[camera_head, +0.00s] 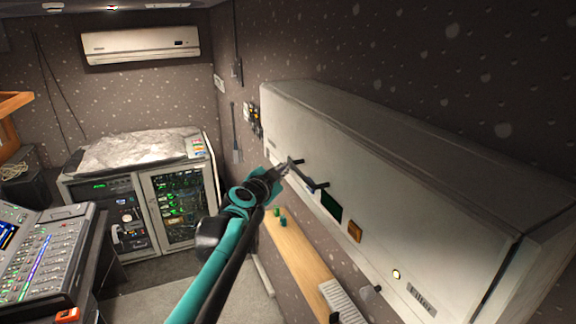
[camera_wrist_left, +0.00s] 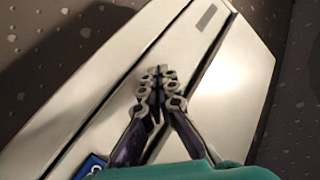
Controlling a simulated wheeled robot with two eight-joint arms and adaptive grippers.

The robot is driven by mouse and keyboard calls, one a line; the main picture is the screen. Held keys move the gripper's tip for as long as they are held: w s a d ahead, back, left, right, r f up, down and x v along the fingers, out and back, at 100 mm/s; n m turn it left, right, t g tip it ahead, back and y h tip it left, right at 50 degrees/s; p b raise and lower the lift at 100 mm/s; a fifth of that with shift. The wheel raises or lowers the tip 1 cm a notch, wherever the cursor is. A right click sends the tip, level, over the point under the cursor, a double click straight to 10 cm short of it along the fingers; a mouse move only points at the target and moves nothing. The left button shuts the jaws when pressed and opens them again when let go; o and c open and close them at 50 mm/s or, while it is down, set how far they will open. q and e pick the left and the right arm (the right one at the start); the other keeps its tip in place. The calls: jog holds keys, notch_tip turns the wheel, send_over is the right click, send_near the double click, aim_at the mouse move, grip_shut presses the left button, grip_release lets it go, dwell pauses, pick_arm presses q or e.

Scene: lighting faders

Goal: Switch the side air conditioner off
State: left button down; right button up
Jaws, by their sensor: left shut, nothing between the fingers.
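The side air conditioner (camera_head: 400,170) is a long pale unit on the right wall; its white casing also fills much of the left wrist view (camera_wrist_left: 100,65). Its front carries a dark green display (camera_head: 331,205), an orange square (camera_head: 355,232) and a small lit round spot (camera_head: 396,274). My left gripper (camera_head: 286,168) is at the far part of this front, by dark bar-like parts (camera_head: 318,185). In the left wrist view the fingertips (camera_wrist_left: 160,72) are together with nothing between them, over a dark seam. Whether they touch the casing I cannot tell. My right gripper is out of view.
Another air conditioner (camera_head: 140,45) hangs on the back wall. A mixing console (camera_head: 45,250) and an equipment rack (camera_head: 140,190) stand at the left. A wooden shelf (camera_head: 300,262) with small green items runs below the side unit. The floor between is open.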

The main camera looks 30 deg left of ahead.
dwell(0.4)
pick_arm(q)
jog(key=shift+s+a, duration=0.1)
jog(key=shift+s, duration=0.05)
jog(key=s+a, duration=0.4)
jog(key=shift+s, duration=0.3)
dwell(0.4)
dwell(0.4)
